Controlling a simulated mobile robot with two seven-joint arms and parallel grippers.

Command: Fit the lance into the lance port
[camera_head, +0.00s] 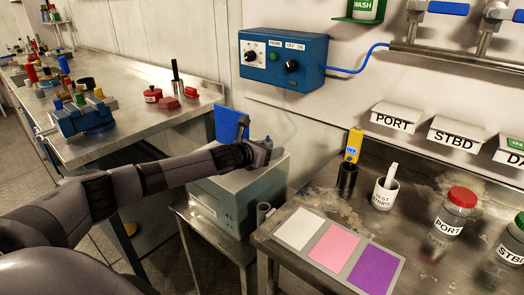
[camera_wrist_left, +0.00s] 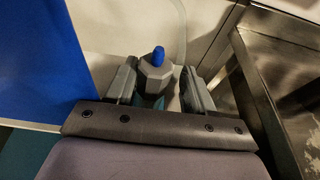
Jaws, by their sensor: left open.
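My left gripper (camera_head: 262,153) is at the top of a grey box, behind the steel bench's left end. In the left wrist view its two fingers (camera_wrist_left: 160,90) stand apart, one on each side of a grey faceted piece with a blue tip (camera_wrist_left: 157,68). Gaps show beside this piece, so it is not clamped. It may be the lance or its holder; I cannot tell which. In the head view my wrist mostly hides it. I cannot make out the lance port for certain. My right gripper is not in view.
The grey box (camera_head: 226,205) stands on a low stand, with a blue panel (camera_head: 229,122) behind my wrist. A grey tube (camera_head: 263,213) is at its right. The steel bench (camera_head: 330,192) holds a black cylinder (camera_head: 347,178), a white cup (camera_head: 384,194) and jars. A blue control box (camera_head: 283,60) hangs above.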

